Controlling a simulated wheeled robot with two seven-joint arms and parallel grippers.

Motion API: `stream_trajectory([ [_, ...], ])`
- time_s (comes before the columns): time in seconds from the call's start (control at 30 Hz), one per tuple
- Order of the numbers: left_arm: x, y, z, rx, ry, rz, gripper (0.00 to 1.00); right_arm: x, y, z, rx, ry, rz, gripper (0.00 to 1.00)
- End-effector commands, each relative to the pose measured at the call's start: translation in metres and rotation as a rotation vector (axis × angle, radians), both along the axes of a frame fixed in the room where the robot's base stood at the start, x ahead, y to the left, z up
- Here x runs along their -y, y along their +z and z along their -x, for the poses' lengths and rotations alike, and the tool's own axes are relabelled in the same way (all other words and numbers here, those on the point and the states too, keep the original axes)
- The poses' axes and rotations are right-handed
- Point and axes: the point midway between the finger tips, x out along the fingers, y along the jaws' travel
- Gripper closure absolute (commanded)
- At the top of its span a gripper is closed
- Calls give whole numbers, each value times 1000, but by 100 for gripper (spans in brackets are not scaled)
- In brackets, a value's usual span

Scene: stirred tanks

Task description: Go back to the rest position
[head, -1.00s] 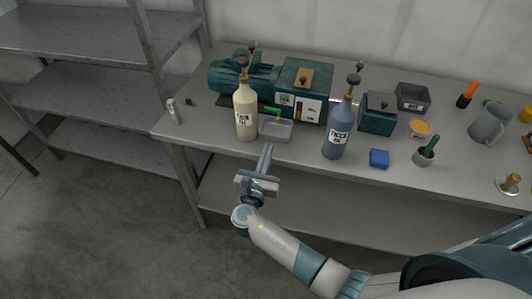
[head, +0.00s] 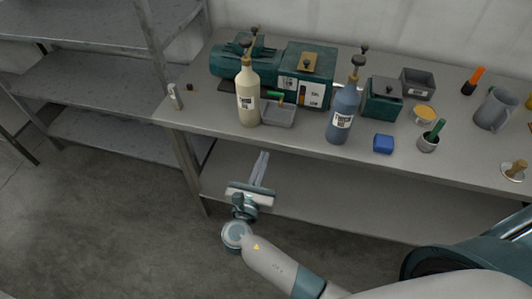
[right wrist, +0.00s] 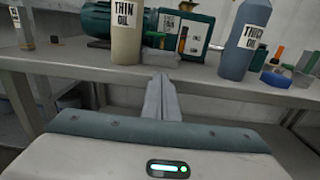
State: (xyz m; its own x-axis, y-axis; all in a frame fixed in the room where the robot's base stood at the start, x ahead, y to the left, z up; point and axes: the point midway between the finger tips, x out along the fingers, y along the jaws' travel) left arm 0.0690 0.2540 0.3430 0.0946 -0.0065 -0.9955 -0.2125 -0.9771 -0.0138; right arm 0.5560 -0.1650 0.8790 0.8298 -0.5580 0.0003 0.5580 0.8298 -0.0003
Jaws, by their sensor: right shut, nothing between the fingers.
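My right gripper (head: 261,168) is shut and empty. In the head view it hangs in front of the table's front edge, below the level of the tabletop, apart from everything on it. In the right wrist view its closed fingers (right wrist: 160,97) point at the table edge, between the cream thin oil bottle (right wrist: 127,32) and the blue thick oil bottle (right wrist: 243,40). My left gripper is in neither view.
The workbench (head: 220,122) carries a green motor unit (head: 300,80), a grey tray (head: 278,115), a blue block (head: 383,144), a grey mug (head: 496,110) and other small items. Metal shelving (head: 100,90) stands at left. The floor (head: 110,230) in front is clear.

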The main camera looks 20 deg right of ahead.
Motion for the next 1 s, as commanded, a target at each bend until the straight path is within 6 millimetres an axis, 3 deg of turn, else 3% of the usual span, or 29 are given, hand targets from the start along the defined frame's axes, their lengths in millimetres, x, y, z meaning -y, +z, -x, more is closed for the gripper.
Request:
stream_trajectory([
  [0.2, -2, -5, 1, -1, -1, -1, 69, -8, 0, 11, 1, 0, 0, 100],
  [0.8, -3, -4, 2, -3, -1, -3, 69, -8, -1, 12, 0, 1, -1, 100],
  [0.93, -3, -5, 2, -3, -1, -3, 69, -7, -14, 11, -17, 9, -26, 100],
  [1.0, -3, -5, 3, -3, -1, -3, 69, -6, -31, 11, -36, 19, -59, 100],
])
